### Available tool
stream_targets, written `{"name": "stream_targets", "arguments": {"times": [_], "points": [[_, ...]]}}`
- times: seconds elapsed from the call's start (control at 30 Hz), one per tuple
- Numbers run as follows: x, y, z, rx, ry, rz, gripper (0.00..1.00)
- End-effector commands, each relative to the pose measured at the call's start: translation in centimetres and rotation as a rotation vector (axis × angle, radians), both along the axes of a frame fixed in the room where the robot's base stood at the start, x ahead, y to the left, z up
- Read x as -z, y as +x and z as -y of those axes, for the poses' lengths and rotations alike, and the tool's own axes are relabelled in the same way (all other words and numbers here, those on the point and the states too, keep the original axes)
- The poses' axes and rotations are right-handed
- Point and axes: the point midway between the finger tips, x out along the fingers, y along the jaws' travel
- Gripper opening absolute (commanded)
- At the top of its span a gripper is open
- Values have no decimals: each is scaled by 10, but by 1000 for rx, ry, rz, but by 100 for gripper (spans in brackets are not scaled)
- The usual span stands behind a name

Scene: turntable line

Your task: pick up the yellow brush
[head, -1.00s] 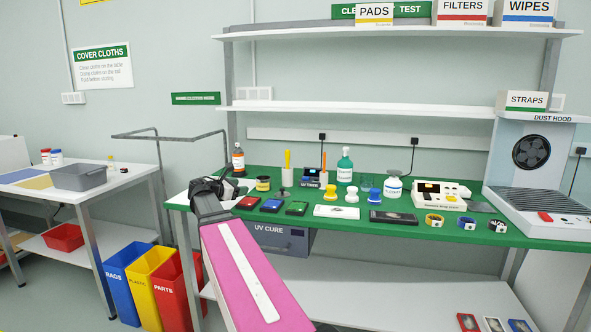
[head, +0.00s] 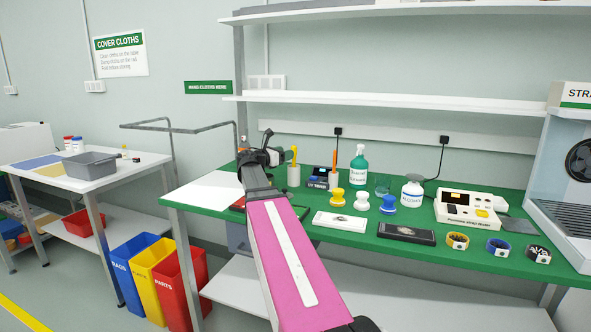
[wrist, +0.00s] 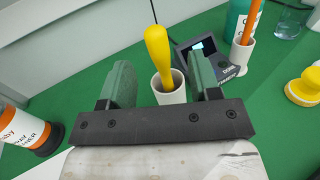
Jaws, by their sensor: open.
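The yellow brush (wrist: 158,55) stands handle up in a white cup (wrist: 169,96) on the green bench. In the wrist view its handle rises between the two fingers of my gripper (wrist: 164,84), which is open and apart from it. In the head view the yellow handle (head: 294,154) and cup (head: 293,176) show just right of my gripper (head: 262,157). The fingertips are hard to make out there. The brush's lower end is hidden in the cup.
A UV timer box (wrist: 205,58) and a second white cup (wrist: 241,52) holding an orange-handled tool (wrist: 251,22) stand right of the brush. A bottle with an orange band (wrist: 25,130) is at the left. The bench (head: 460,232) carries jars, cards and tape rolls further right.

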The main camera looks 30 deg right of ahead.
Motion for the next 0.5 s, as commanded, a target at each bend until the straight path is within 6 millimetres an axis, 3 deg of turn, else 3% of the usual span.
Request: {"name": "stream_targets", "arguments": {"times": [0.1, 0.33, 0.5], "points": [[0, 6, 17, 2, 0, 0, 57], [-2, 10, 30, 0, 0, 1, 57], [-6, 17, 52, 2, 0, 1, 57]]}}
